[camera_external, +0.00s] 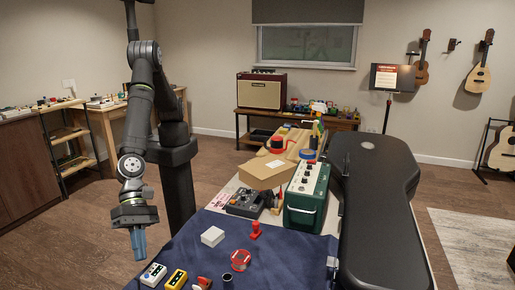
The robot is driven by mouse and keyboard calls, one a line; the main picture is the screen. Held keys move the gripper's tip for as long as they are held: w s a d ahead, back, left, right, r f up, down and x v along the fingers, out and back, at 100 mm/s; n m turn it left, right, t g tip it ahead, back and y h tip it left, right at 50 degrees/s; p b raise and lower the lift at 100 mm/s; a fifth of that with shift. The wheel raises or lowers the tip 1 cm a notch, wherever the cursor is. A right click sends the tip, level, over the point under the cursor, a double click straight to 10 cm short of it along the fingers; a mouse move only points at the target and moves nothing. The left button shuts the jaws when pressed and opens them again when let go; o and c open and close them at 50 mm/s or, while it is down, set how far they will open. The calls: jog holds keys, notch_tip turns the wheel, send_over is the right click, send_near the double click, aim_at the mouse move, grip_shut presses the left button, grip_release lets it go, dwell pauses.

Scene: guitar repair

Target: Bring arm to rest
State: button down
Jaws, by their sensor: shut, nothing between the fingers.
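My gripper (138,243) is at the lower left in the external view, at the end of my dark arm. It points down with its blue fingers shut together and nothing between them. It hangs just off the left edge of the workbench, beside the dark blue mat (208,246). It looks apart from the small objects on the mat, but its exact height is hard to tell.
On the mat lie a white pedal (153,274), a yellow pedal (176,279), a white box (212,237) and several small red items. A cardboard box (265,172), a green amplifier (306,200) and a black guitar case (375,215) stand behind and right. Floor at left is clear.

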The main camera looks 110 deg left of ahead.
jog(key=shift+f, duration=2.8)
notch_tip(320, 180, up, 6)
jog(key=shift+f, duration=0.1)
notch_tip(320, 180, up, 5)
send_over(146, 273)
jog(key=shift+w+a+r+n+y, duration=0.2)
jog(key=shift+w+n+y, duration=0.15)
jog(key=shift+w+n, duration=0.65)
jog(key=shift+w+a+r+n+y, duration=0.1)
jog(key=shift+w+a+n+y, duration=0.2)
jog(key=shift+w+n, duration=0.7)
jog(key=shift+s+d, duration=0.1)
jog(key=shift+s, duration=0.1)
jog(key=s+m, duration=0.1)
jog(key=s+m+h, duration=0.1)
jog(key=s+f+m, duration=0.1)
jog(key=m, duration=0.1)
jog(key=shift+s+d, duration=0.25)
jog(key=shift+d, duration=0.15)
